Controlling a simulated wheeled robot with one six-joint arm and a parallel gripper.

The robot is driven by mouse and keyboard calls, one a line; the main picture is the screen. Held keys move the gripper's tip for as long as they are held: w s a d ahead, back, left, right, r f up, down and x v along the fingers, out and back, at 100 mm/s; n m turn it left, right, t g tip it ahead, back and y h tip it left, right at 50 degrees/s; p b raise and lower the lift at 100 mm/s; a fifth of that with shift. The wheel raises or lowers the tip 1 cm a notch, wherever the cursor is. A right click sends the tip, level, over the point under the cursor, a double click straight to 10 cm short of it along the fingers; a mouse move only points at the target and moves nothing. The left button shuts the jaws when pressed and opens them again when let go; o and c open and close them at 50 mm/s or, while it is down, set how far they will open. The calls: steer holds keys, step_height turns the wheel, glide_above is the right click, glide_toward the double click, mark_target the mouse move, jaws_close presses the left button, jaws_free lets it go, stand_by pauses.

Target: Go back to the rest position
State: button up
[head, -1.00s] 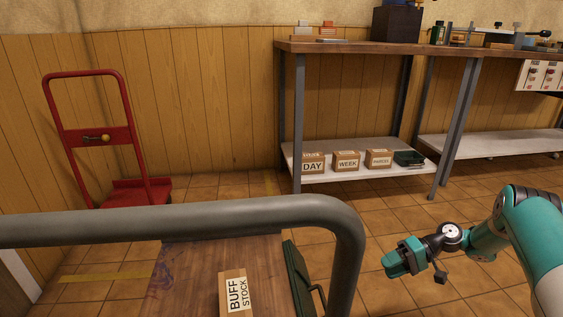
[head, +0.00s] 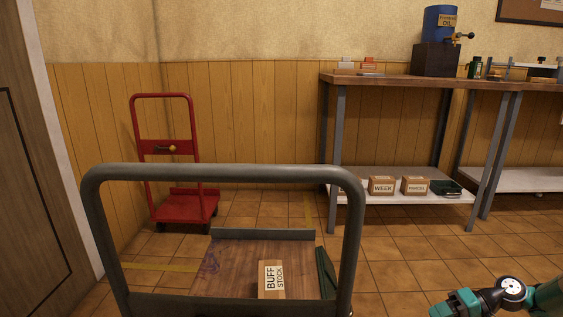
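My gripper (head: 455,304) shows at the bottom right of the head view, teal with a dark wrist. It points left, and the picture's lower edge cuts off part of it. I see nothing held in it, but its fingers are too small and cropped to show whether they are open or shut. It is apart from the grey-railed cart (head: 225,172), to the right of it in the picture. No marked rest position shows.
The cart in front of me carries a BUFF STOCK box (head: 272,281) and a green case (head: 326,275). A red trolley (head: 183,208) stands behind at left. A workbench (head: 400,81) stands at right, boxes on its shelf. A door (head: 35,170) is far left. Tiled floor is clear between cart and bench.

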steer(key=a+r+h, duration=0.3)
steer(key=a+r, duration=0.2)
steer(key=r, duration=0.4)
steer(key=a+r+h, duration=0.4)
steer(key=a+r, duration=0.1)
steer(key=r, duration=0.3)
steer(key=s+r+t+h, duration=0.1)
steer(key=s+r+h, duration=0.25)
steer(key=s, duration=0.45)
steer(key=s+r+t+h, duration=0.1)
steer(key=s+r+h, duration=0.1)
steer(key=s+r, duration=0.45)
steer(key=s+a+r+n+g+y+p, duration=0.1)
steer(key=s+a+r+n+y+p, duration=0.1)
steer(key=s+a+r+n, duration=0.4)
steer(key=s+a+r+n+g+y+p, duration=0.15)
steer(key=s+a+r, duration=0.3)
steer(key=a, duration=0.45)
step_height(320, 180, up, 37)
steer(key=s+p, duration=0.1)
steer(key=p, duration=3.7)
steer(key=shift+r, duration=0.2)
